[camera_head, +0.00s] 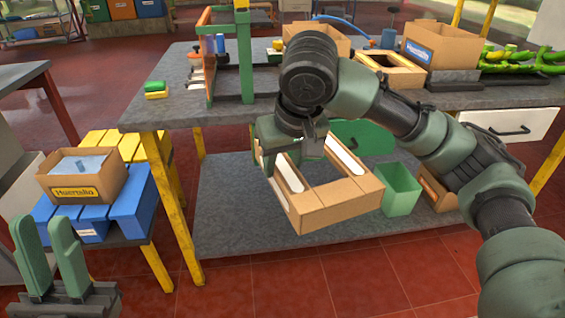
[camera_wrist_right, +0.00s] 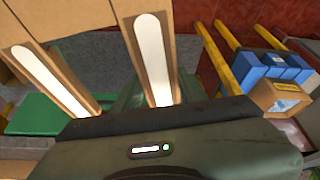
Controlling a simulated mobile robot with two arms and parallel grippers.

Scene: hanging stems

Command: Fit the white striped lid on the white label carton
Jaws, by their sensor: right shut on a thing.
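The white striped lid (camera_head: 336,207) is a brown cardboard frame with a large opening and white stripes along two sides. My right gripper (camera_head: 309,148) is shut on it and holds it in the air in front of the table. The lid's two white stripes also show large in the right wrist view (camera_wrist_right: 154,62). The fingertips are largely hidden by my arm. My left gripper (camera_head: 45,232) is open and empty, low at the left, fingers up. No carton shows a clear white label; a carton (camera_head: 436,195) on the lower shelf is partly hidden and its label is unclear.
A blue-label carton (camera_head: 440,48) and a cardboard frame (camera_head: 402,76) stand on the table (camera_head: 190,104), with another carton behind. A yellow-label carton (camera_head: 97,187) sits on blue crates at left. A green bin (camera_head: 400,190) stands on the lower shelf (camera_head: 225,220).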

